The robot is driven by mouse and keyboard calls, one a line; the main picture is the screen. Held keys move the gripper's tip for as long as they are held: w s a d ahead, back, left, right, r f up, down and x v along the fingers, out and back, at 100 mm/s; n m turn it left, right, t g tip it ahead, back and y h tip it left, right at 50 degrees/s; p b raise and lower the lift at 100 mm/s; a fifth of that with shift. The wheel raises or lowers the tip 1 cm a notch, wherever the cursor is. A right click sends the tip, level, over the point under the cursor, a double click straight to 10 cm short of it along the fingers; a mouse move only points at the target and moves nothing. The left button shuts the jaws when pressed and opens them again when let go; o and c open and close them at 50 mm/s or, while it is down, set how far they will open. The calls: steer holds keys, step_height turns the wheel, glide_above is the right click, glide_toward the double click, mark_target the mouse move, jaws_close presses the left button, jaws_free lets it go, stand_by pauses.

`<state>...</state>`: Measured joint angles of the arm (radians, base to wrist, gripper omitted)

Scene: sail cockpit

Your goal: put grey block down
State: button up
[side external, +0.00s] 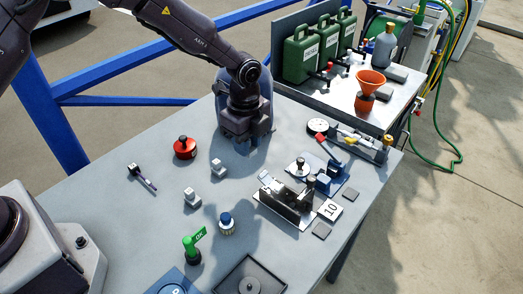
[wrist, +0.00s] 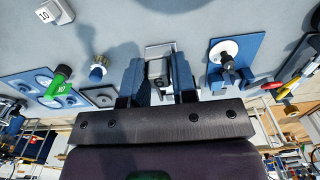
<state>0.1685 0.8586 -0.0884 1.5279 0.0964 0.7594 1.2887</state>
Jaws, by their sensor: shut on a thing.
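My gripper (side external: 246,138) points down over the back of the grey table in the side view, with its shadow on the table in front. In the wrist view, its two blue fingers (wrist: 158,78) are shut on the grey block (wrist: 157,68), one finger on each side. In the side view I cannot make out the held block. Whether its underside touches anything is hidden. Two small pale grey blocks stand on the table to the left front of my gripper, one nearer (side external: 191,198) and one farther (side external: 218,169).
A metal fixture (side external: 287,206) and a blue plate (side external: 330,182) stand right of centre. A red knob (side external: 185,148), a blue-capped bottle (side external: 227,223), a green flag piece (side external: 194,245) and a dark tray (side external: 226,285) stand around.

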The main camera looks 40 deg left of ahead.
steer(key=s+a+r, duration=0.2)
steer(key=s+r, duration=0.2)
steer(key=s, duration=0.5)
steer(key=n, duration=1.8)
glide_toward(100, 171)
steer(key=shift+f, duration=3.25)
steer(key=shift+f, duration=0.1)
steer(key=o, duration=0.9)
